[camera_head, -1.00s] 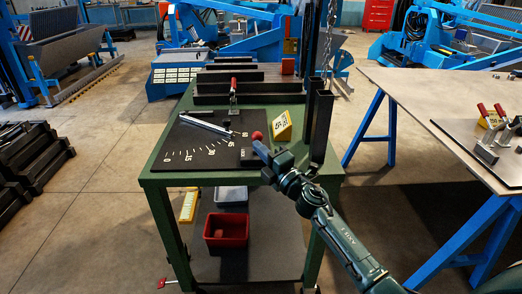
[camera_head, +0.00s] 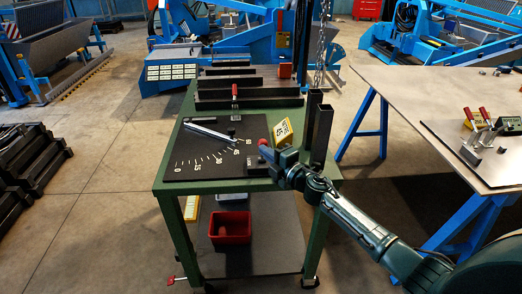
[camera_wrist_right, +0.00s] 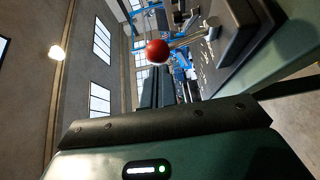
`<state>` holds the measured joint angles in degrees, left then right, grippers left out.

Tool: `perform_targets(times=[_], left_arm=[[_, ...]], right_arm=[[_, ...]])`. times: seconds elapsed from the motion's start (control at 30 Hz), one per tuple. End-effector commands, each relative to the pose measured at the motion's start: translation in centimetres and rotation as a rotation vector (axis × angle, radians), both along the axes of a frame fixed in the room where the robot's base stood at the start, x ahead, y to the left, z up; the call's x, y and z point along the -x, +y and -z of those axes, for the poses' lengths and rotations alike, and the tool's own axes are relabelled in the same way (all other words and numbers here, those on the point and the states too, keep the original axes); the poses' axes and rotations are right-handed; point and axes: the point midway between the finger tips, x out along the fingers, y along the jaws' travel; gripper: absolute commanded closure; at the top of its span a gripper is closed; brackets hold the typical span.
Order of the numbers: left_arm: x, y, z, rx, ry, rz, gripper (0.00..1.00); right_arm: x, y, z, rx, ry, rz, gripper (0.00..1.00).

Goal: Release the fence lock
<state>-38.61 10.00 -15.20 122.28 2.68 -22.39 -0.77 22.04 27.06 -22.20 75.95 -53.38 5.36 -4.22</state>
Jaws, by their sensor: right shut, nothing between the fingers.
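A black plate (camera_head: 197,166) with a white degree scale lies on the green table. A pale metal bar (camera_head: 207,131) lies across it, pointing to the scale's upper end. A red ball knob (camera_head: 263,142) stands at the plate's right edge, by a black block (camera_head: 256,164); I cannot tell whether it is the fence lock's handle. A red-handled clamp (camera_head: 235,96) stands behind the plate. My right gripper (camera_head: 265,151) is shut and empty close by the red knob. The right wrist view shows the knob (camera_wrist_right: 157,50) just past the fingertips; contact is unclear. My left gripper is out of view.
A yellow numbered block (camera_head: 283,133) and an upright black post (camera_head: 321,133) stand close to my right gripper. A chain (camera_head: 323,45) hangs behind the post. Black bars (camera_head: 250,88) lie at the table's back. A second table (camera_head: 400,95) with red-handled clamps stands right.

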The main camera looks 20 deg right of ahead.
Motion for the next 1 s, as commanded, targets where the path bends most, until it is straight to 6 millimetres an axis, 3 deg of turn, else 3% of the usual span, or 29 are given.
perform_targets(times=[0.03,0.13,0.5,1.0], left_arm=[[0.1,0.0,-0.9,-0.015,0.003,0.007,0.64],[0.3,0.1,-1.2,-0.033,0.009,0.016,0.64],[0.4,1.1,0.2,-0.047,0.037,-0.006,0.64],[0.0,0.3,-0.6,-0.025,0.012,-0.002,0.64]], right_arm=[[-0.2,-0.3,-0.9,-0.004,0.018,0.001,1.00],[-0.6,-0.4,-1.0,-0.010,0.015,0.001,1.00],[-3.2,-1.3,-1.9,-0.005,0.009,0.000,1.00],[-4.9,-1.8,-2.2,-0.005,0.011,-0.001,1.00]])
